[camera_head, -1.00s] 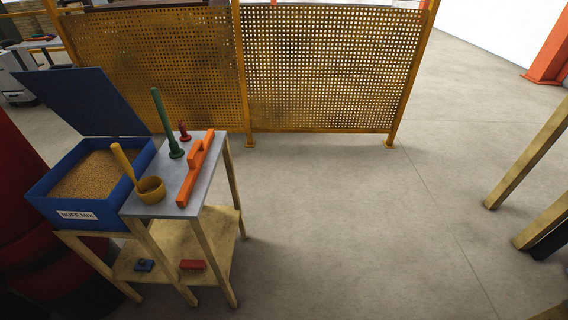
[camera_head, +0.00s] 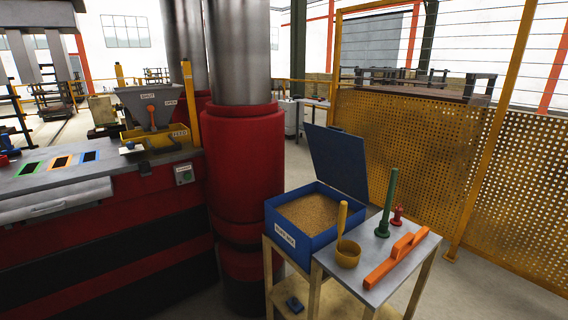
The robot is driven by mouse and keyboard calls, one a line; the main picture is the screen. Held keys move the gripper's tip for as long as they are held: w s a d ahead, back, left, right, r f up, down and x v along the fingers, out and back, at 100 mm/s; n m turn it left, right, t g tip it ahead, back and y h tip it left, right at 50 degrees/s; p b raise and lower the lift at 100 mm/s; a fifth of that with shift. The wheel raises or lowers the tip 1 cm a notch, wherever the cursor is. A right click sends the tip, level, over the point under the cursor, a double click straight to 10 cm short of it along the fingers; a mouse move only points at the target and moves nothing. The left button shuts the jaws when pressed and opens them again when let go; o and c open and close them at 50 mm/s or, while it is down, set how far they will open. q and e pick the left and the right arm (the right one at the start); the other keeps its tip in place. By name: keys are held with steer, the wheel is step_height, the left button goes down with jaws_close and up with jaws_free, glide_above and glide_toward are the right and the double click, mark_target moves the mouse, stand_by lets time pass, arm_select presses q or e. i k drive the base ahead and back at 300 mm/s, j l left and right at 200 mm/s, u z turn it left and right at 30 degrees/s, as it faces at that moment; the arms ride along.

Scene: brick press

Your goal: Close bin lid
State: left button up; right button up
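The blue bin (camera_head: 273,216) stands on a small wooden-legged stand at the lower middle right. It is filled with tan granular material and has a white label on its front. Its blue lid (camera_head: 338,160) is open, standing up and leaning back at the rear edge. Neither of my grippers shows in the head view.
Beside the bin, a grey tabletop (camera_head: 352,284) holds a yellow ladle (camera_head: 347,254), a green-handled tool (camera_head: 386,205), a small red piece (camera_head: 397,215) and an orange float (camera_head: 395,262). A red press column (camera_head: 243,160) stands left of the bin. A yellow mesh fence (camera_head: 420,140) stands behind.

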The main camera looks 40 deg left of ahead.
mark_target(338, 157)
steer(key=i+l+u, duration=0.15)
steer(key=u, duration=0.25)
steer(key=i+l+u, duration=0.2)
steer(key=u, duration=0.25)
steer(key=i+l+u, duration=0.1)
steer(key=l+u, duration=0.15)
steer(key=u, duration=0.15)
steer(key=i+l+u, duration=0.1)
steer(key=l+u, duration=0.2)
steer(key=u, duration=0.15)
steer(key=l+u, duration=0.5)
steer(key=l, duration=0.7)
steer(key=l+u, duration=0.15)
steer(key=l, duration=0.65)
steer(key=k+l+u, duration=0.1)
steer(key=l, duration=0.7)
